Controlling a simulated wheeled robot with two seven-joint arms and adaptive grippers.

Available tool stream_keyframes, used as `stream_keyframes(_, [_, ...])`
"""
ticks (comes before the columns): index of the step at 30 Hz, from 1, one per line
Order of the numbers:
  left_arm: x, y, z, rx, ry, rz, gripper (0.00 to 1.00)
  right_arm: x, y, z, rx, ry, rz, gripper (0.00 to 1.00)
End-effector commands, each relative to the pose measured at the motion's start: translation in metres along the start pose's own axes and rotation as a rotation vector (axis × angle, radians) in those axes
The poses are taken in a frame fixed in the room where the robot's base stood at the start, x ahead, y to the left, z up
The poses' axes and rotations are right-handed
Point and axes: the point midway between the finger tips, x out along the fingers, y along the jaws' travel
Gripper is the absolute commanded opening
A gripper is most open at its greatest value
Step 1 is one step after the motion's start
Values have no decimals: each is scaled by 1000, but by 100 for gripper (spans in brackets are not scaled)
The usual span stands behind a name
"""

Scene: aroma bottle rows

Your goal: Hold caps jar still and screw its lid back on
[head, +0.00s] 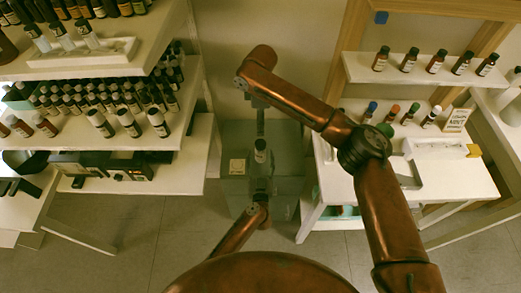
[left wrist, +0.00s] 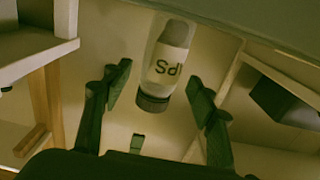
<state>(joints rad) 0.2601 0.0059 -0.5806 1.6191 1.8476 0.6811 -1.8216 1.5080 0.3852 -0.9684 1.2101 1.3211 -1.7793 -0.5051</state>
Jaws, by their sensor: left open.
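The caps jar (head: 260,156) is a small clear cylinder with a pale label, in the middle of the head view. In the left wrist view the jar (left wrist: 168,65) appears upside down, with part of its lettering readable and a dark ring at its lower end in the picture. I cannot tell whether that ring is the lid. My left gripper (head: 261,174) is close to the jar. In the left wrist view its fingers (left wrist: 163,92) are open on either side of the jar, with gaps visible. My right gripper (head: 260,118) is just above the jar; its fingers are too small to read.
A grey cabinet (head: 286,192) stands beneath and behind the jar. White shelves with rows of bottles (head: 128,123) stand at left. At right, a shelf of bottles (head: 435,64) is above a white table (head: 460,182). The floor (head: 140,230) between is bare.

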Motion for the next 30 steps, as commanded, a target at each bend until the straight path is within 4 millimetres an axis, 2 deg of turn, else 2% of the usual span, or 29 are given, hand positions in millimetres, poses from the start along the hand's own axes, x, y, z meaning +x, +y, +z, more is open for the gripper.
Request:
stream_keyframes(1, [-12,0,1,-2,-2,0,53,0,0,0,0,0,0,53])
stream_keyframes(6, [-43,0,0,-1,-1,0,53,0,0,0,0,0,0,53])
stream_keyframes(12, [-62,0,0,0,0,0,53,0,0,0,0,0,0,53])
stream_keyframes(30, [-65,0,0,0,1,0,53,0,0,0,0,0,0,53])
